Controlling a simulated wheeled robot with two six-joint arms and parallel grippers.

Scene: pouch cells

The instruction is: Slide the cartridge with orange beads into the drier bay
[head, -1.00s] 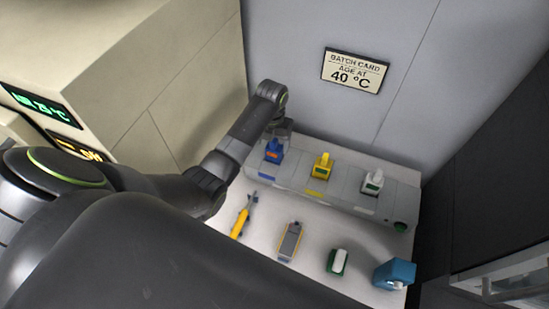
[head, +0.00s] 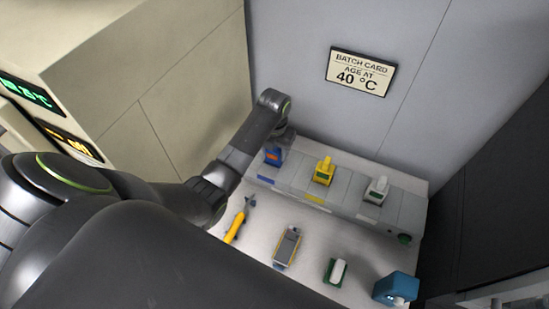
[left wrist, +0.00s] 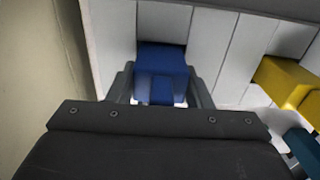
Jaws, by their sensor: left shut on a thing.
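The blue cartridge (head: 273,156) with an orange patch on its front stands at the left end of the grey rack (head: 340,205). My left gripper (head: 279,140) is at its top and shut on it. In the left wrist view the blue cartridge (left wrist: 162,58) lies between the two fingers. Its upper part is hidden behind the gripper in the head view. I cannot tell which opening is the drier bay. My right gripper is not in view.
A yellow cartridge (head: 323,171) and a white one (head: 376,190) stand along the rack. In front lie a yellow-handled tool (head: 236,226), a grey device (head: 287,247), a green-and-white item (head: 336,271) and a blue block (head: 396,288). A beige cabinet (head: 150,70) stands close on the left.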

